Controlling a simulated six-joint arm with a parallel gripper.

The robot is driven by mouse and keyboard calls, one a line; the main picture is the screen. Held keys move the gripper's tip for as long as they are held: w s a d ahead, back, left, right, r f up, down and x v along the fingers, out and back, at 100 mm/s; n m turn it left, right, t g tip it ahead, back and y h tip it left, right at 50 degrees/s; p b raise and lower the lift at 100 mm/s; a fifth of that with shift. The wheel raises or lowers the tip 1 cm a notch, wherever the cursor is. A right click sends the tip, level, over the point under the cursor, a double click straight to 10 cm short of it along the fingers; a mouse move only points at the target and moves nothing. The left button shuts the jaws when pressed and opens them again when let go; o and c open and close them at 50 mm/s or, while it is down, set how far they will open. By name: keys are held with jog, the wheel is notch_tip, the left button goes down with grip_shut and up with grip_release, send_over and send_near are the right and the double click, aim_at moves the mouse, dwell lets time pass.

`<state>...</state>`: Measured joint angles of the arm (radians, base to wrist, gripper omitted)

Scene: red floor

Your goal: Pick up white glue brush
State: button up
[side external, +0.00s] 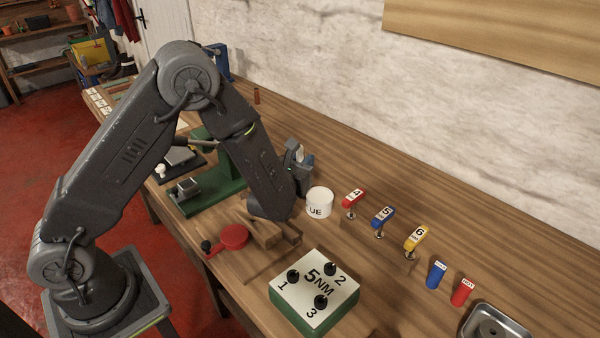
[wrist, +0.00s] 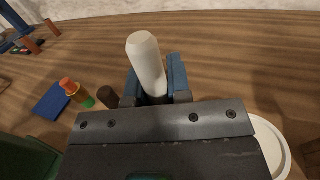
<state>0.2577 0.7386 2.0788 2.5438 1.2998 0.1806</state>
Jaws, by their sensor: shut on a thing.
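The white glue brush (wrist: 146,58) shows in the wrist view as a pale, blunt-ended stick, tilted slightly, between blue jaw pads. My gripper (wrist: 162,88) is shut on it. In the side view my gripper (side external: 300,166) is at the back of the bench, just behind and left of the white glue pot (side external: 319,203). A small white tip of the brush (side external: 300,152) shows at the jaws there. The brush's lower part is hidden by my gripper. The pot's round rim also shows at the right of the wrist view (wrist: 285,146).
A 5NM block with black knobs (side external: 314,291) stands at the front. Red (side external: 353,198), blue (side external: 383,215) and yellow (side external: 416,238) handled tools stand right of the pot. A green vise-like fixture (side external: 200,194) and red round paddle (side external: 234,237) lie left. A metal sink (side external: 494,322) is front right.

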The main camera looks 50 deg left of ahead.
grip_shut()
jog(key=shift+r, duration=0.1)
notch_tip(320, 180, up, 10)
dwell(0.6)
dwell(1.6)
jog(key=d, duration=0.8)
jog(key=shift+s+f, duration=0.15)
jog(key=shift+f, duration=0.75)
jog(key=shift+s+f, duration=0.2)
jog(key=shift+f, duration=0.75)
jog(key=shift+s+f, duration=0.15)
jog(key=shift+f, duration=0.75)
